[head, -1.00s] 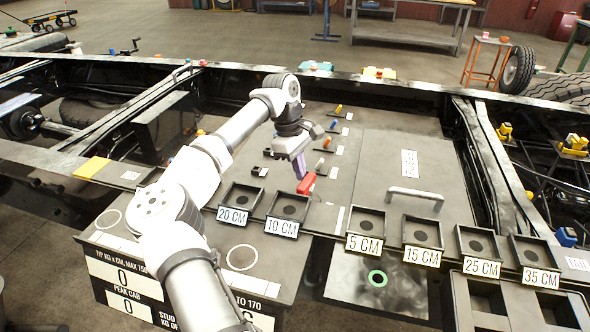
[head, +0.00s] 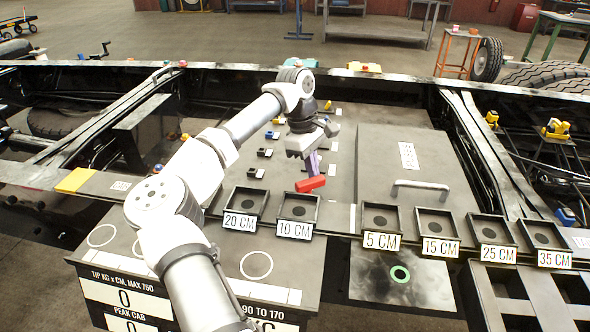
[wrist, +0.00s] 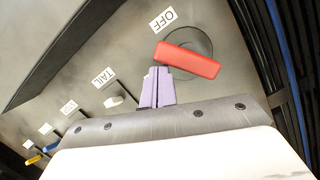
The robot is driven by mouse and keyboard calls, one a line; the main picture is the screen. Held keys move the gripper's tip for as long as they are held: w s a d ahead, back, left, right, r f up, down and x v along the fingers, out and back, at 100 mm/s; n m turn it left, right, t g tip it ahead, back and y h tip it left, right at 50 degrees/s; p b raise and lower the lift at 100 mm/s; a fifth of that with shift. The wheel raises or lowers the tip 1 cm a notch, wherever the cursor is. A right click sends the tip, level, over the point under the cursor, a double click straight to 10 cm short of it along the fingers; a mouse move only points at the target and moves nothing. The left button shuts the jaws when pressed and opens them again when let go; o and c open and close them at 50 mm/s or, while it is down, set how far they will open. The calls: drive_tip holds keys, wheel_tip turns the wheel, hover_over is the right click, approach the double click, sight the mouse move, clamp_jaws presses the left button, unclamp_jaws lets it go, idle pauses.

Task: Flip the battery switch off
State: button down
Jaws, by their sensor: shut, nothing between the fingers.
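The battery switch is a red bar handle (wrist: 188,61) on a round dark base (wrist: 188,42) in the wrist view. An OFF label (wrist: 162,19) sits just above its left end. In the head view the red handle (head: 311,184) lies nearly level across the picture, behind the 10 CM tray. My gripper (wrist: 160,73) is shut and empty, its purple fingertips at the lower left edge of the handle. They look to be touching it, but I cannot be sure. In the head view my gripper (head: 313,172) is just above the handle.
Small toggles, one labelled TAIL (wrist: 103,77), line up left of the switch in the wrist view. In the head view a hatch with a metal handle (head: 421,186) is to the right. Trays such as 10 CM (head: 297,213) stand in front.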

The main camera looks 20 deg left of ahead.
drive_tip(key=shift+s+d, duration=0.1)
drive_tip(key=shift+d, duration=0.5)
drive_tip(key=shift+s+d+b, duration=0.1)
drive_tip(key=shift+d+b, duration=0.25)
drive_tip(key=shift+b, duration=0.05)
drive_tip(key=shift+s+d, duration=0.15)
drive_tip(key=shift+d, duration=0.1)
idle(0.3)
